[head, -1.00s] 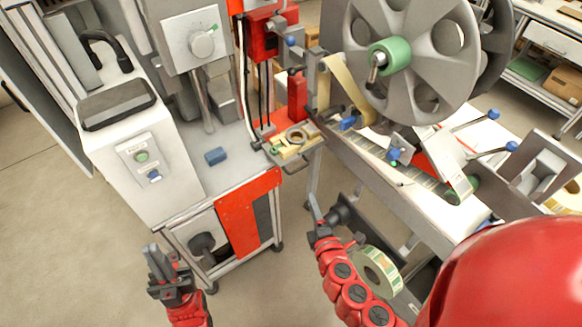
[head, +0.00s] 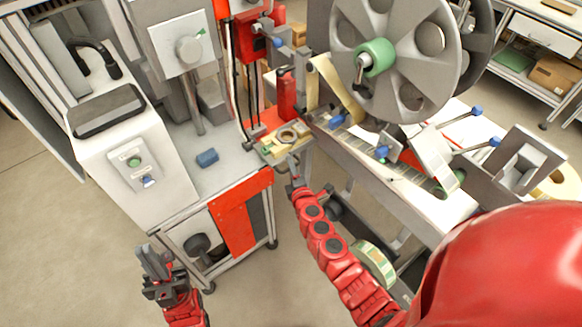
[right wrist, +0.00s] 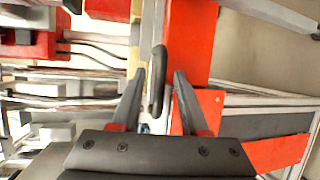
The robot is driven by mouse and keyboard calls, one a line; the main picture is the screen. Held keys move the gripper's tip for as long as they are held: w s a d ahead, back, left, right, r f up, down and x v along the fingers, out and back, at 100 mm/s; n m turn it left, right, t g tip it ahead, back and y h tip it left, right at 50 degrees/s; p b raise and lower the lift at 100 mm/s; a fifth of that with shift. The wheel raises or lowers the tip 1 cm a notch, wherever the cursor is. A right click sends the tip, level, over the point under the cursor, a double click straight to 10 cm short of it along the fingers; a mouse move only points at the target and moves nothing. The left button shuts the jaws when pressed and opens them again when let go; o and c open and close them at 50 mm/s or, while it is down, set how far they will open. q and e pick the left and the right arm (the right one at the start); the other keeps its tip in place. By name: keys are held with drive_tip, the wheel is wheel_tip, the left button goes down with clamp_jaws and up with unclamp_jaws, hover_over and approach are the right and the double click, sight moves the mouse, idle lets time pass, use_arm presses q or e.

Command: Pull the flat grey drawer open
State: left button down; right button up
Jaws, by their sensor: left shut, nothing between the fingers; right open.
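The flat grey drawer shows only as a narrow grey front (right wrist: 150,25) in the right wrist view, with a dark looped handle (right wrist: 158,85) on it. In the head view it lies under the pale yellow fixture (head: 284,143), and my right gripper hides most of its front. My right gripper (right wrist: 160,75) is open, with one finger on each side of the handle, and it also shows in the head view (head: 293,167). I cannot tell whether the fingers touch the handle. My left gripper (head: 149,254) is shut and empty, low on the left, away from the drawer.
A machine cabinet with an orange panel (head: 232,222) stands left of my right gripper. A large grey reel (head: 398,60) and a label roll (head: 375,262) are on the right. Open floor lies at the lower left.

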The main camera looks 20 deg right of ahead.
drive_tip(key=shift+w, duration=0.2)
clamp_jaws()
idle(1.4)
